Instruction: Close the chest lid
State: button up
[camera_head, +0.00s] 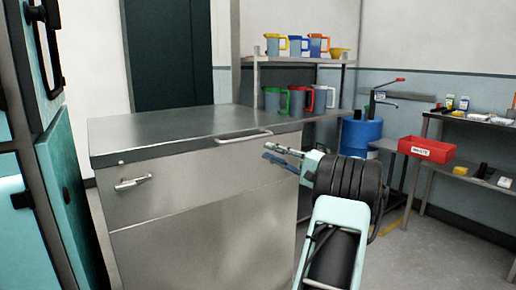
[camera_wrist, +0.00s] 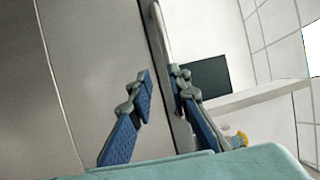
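The chest (camera_head: 200,215) is a large grey metal box left of centre in the head view. Its lid (camera_head: 165,125) lies flat across the top, and I see no clear gap beneath it. A bar handle (camera_head: 243,136) is on the lid's front edge, and a latch (camera_head: 132,183) is on the chest's front left. My gripper (camera_head: 272,151) is close to the chest's front right, just below and right of the handle. In the wrist view my gripper (camera_wrist: 162,76) is open, with blue-padded fingers apart and nothing clearly between them. Whether a finger touches the chest cannot be told.
Behind the chest stands a shelf (camera_head: 300,61) with coloured jugs. A blue drum (camera_head: 360,136) is right of my arm. A red bin (camera_head: 427,150) stands on a bench farther right. Teal cabinets (camera_head: 62,190) flank the left. Floor (camera_head: 440,255) is clear at lower right.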

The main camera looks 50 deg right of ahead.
jog(key=shift+v, duration=1.2)
jog(key=shift+r, duration=0.1)
